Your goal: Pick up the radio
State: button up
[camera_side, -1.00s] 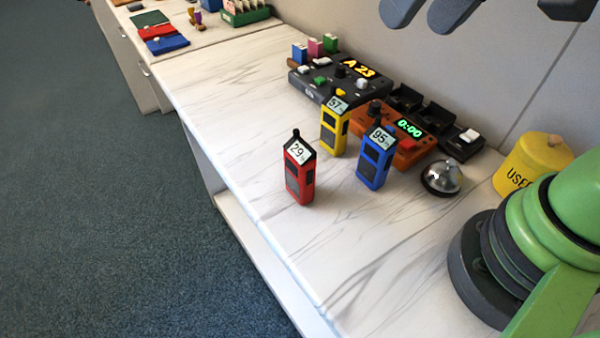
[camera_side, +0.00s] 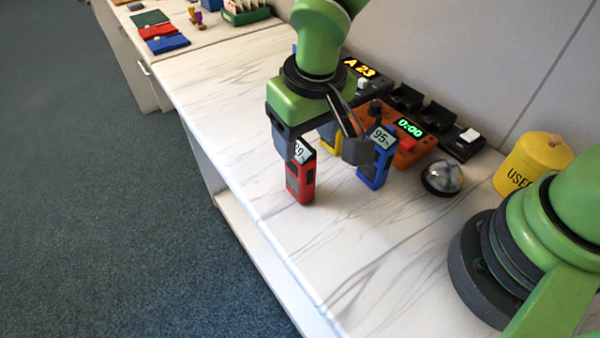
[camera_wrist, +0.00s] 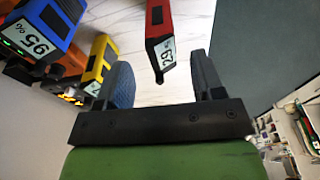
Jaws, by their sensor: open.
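Three radios stand upright on the marble-patterned counter: a red radio (camera_side: 300,183) with a 29 label, a yellow radio (camera_side: 330,136) and a blue radio (camera_side: 374,166) with a 95 label. My gripper (camera_side: 320,151) is open above the red radio. One finger overlaps its upper part in the side view, and the other hangs near the blue radio. The gripper mostly hides the yellow radio there. In the wrist view, the top of the red radio (camera_wrist: 163,42) shows between the open fingers (camera_wrist: 162,75), with no visible contact. The blue radio (camera_wrist: 40,38) and yellow radio (camera_wrist: 100,62) lie left.
An orange timer (camera_side: 407,150) reading 0:00 and black charger slots (camera_side: 436,117) stand behind the blue radio. A silver bell (camera_side: 442,178) and a yellow tub (camera_side: 532,162) stand to the right. The counter's front left is clear up to its edge.

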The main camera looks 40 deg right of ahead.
aim_at(301, 148)
jog(key=f, duration=0.2)
jog(key=w+f, duration=0.1)
jog(key=f, duration=0.1)
jog(key=shift+a+f, duration=0.1)
jog(key=shift+f, duration=0.3)
grip_shut()
